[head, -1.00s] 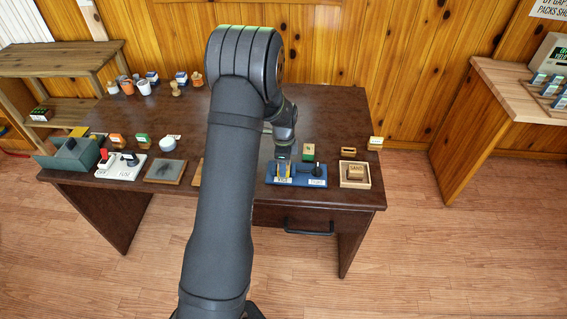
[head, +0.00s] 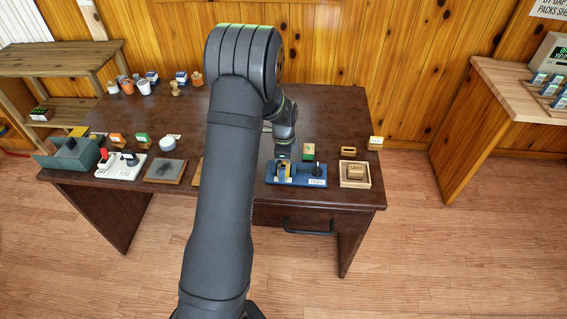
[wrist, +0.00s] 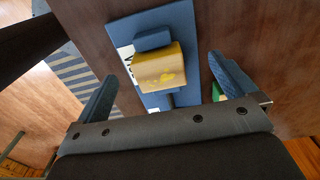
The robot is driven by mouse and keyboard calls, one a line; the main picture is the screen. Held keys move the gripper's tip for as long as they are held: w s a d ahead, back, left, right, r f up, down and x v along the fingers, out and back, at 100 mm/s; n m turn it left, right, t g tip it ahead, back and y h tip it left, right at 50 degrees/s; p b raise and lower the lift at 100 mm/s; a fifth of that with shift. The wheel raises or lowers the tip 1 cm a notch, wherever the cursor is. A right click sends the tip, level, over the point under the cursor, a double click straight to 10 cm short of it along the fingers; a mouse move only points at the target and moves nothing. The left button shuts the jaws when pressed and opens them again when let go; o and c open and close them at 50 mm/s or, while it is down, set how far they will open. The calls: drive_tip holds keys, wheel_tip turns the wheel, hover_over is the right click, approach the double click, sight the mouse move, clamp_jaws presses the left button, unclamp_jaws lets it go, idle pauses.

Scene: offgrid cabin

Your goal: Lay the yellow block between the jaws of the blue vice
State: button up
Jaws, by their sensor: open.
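The blue vice (head: 310,183) stands near the front edge of the dark desk, and it also shows in the wrist view (wrist: 183,22). The yellow block (wrist: 160,68) sits at the vice, with one blue jaw (wrist: 152,40) on its far side and blue vice parts on its near side. It looks to lie between the jaws; its underside is hidden. My gripper (wrist: 162,70) is open above the vice, one finger on each side of the block with clear gaps. In the head view my gripper (head: 283,158) is small and partly hides the vice.
A grey plate in a wooden frame (head: 165,171) and a white switch board (head: 120,172) lie to the left. My arm hides the desk's middle.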

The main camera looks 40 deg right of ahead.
drive_tip(key=shift+r, duration=3.25)
drive_tip(key=shift+f, duration=3.25)
drive_tip(key=shift+r, duration=0.15)
